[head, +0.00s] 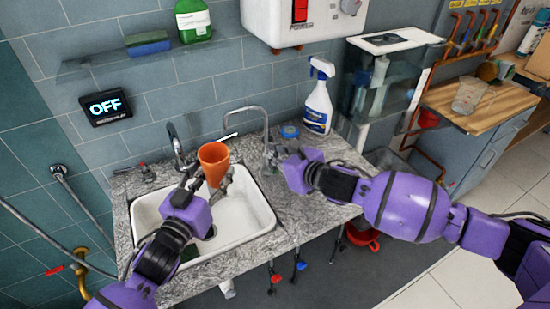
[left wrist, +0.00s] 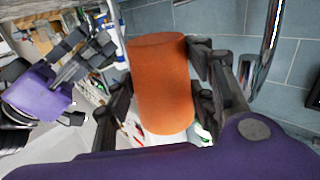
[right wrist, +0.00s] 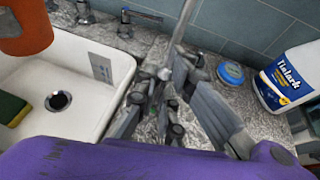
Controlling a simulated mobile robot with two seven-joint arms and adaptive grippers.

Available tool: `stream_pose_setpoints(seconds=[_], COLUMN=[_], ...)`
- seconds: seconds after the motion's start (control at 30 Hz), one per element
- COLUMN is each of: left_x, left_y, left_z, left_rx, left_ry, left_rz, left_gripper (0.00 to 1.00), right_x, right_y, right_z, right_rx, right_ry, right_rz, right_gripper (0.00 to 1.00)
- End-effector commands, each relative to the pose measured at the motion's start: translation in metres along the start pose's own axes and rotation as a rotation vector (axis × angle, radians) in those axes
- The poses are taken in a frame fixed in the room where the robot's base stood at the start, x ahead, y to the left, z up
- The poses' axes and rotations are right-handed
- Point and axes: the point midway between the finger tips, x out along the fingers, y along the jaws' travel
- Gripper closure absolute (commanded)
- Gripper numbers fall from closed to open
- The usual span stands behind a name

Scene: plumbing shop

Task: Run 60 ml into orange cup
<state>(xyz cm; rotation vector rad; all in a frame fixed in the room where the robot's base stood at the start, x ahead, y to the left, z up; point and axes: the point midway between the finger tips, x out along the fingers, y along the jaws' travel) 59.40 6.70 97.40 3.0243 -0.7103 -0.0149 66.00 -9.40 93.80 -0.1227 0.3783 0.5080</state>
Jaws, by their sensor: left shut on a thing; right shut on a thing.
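The wall display (head: 105,106) reads OFF. No running water shows, and the cup's inside cannot be read.
A white spray bottle (head: 319,100) and a blue round tin (head: 290,131) stand on the counter behind my right gripper. A second faucet (head: 176,145) is left of the cup. A green-yellow sponge (right wrist: 12,107) lies in the sink. A glass shelf (head: 100,62) is above.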

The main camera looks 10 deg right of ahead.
Motion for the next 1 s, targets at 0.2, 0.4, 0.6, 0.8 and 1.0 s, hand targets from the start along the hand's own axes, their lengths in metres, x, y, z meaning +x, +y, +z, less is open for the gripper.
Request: stream_pose_setpoints(seconds=[0.2, 0.4, 0.6, 0.8, 1.0], left_x=[0.000, 0.000, 0.000, 0.000, 0.000], left_y=[0.000, 0.000, 0.000, 0.000, 0.000], left_z=[0.000, 0.000, 0.000, 0.000, 0.000], left_rx=[0.000, 0.000, 0.000, 0.000, 0.000], left_ry=[0.000, 0.000, 0.000, 0.000, 0.000], left_rz=[0.000, 0.000, 0.000, 0.000, 0.000], left_gripper=[0.74, 0.74, 0.74, 0.74, 0.74], right_x=[0.000, -0.001, -0.001, -0.002, -0.001], right_y=[0.000, -0.004, -0.011, -0.020, -0.028], right_z=[0.000, -0.002, -0.004, -0.007, -0.012], right_rx=[0.012, 0.072, 0.198, 0.369, 0.539], right_ry=[-0.002, -0.015, -0.042, -0.078, -0.115], right_rz=[0.006, 0.028, 0.081, 0.150, 0.221], right_gripper=[1.00, 1.00, 1.00, 1.00, 1.00])
